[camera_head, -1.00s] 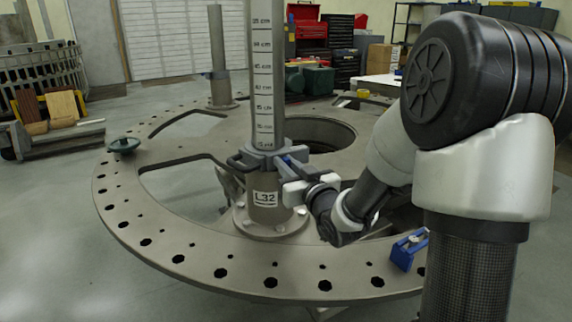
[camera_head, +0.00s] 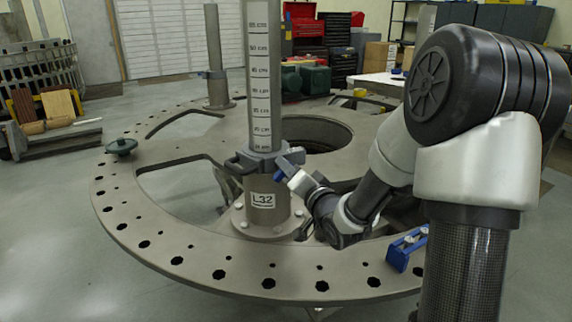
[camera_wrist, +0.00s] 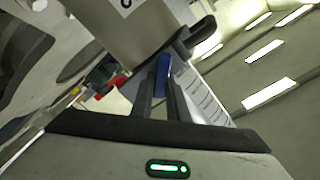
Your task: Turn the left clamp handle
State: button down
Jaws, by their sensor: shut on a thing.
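The grey clamp (camera_head: 262,160) sits around the upright post marked L32 (camera_head: 265,108), and its dark loop grip points left. A blue clamp handle (camera_head: 280,174) is on the clamp's right side. My gripper (camera_head: 291,177) reaches it from the right and is shut on the handle. In the wrist view, the blue handle (camera_wrist: 162,72) stands between the two dark fingers of my gripper (camera_wrist: 160,92). The fingertips and post partly hide where the handle joins the clamp.
The post stands on a large round perforated plate (camera_head: 190,245). A second post (camera_head: 213,40) with a clamp is at the back left. A green knob (camera_head: 121,146) is on the left rim, and a blue block (camera_head: 406,249) lies at the right rim.

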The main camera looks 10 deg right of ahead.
jog(key=m+p, duration=0.1)
jog(key=m, duration=0.3)
jog(key=shift+w+d+m+p, duration=0.1)
jog(key=shift+d+m+p, duration=0.1)
jog(key=shift+m+p, duration=0.15)
jog(key=shift+f+m+p, duration=0.2)
jog(key=shift+m+p, duration=0.2)
jog(key=shift+m, duration=0.5)
jog(key=shift+f+m+p, duration=0.15)
jog(key=shift+m+p, duration=0.25)
jog(key=shift+m, duration=0.45)
jog(key=c, duration=1.7)
grip_release()
jog(key=shift+f, duration=0.1)
